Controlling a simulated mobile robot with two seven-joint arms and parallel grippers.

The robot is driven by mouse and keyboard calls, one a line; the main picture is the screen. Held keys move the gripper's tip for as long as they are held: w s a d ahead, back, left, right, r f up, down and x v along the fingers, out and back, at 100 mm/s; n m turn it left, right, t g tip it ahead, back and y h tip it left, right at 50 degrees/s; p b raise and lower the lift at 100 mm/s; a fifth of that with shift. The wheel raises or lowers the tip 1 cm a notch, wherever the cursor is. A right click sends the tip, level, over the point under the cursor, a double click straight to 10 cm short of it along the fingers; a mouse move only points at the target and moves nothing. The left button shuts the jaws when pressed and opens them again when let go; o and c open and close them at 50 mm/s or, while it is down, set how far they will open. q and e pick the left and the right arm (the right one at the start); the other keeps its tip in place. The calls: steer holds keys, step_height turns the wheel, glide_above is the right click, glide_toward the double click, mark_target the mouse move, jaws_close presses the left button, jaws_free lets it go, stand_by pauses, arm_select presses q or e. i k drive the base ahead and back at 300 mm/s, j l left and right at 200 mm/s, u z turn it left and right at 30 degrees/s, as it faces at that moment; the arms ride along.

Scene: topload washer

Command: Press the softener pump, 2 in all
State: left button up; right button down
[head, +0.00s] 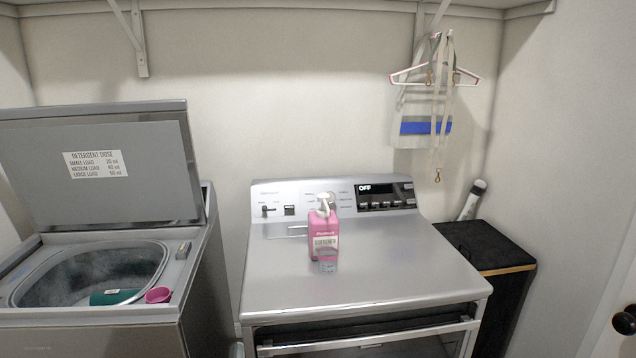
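A pink softener bottle (323,232) stands upright on the flat metal top of the right-hand machine. Its white pump head (323,204) is at the top, in front of the control panel. A small clear cup (328,262) with markings stands right in front of the bottle; whether they touch is hard to tell. Neither of my grippers shows in the head view.
The topload washer (195,250) at left has its lid (105,190) open. A teal item (112,297) and a pink cup (158,295) are at its opening. The right-hand machine's top (400,265) is otherwise clear. A black hamper (500,290) stands at right.

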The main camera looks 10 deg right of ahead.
mark_target(323, 197)
steer(key=i, duration=1)
steer(key=u, duration=0.45)
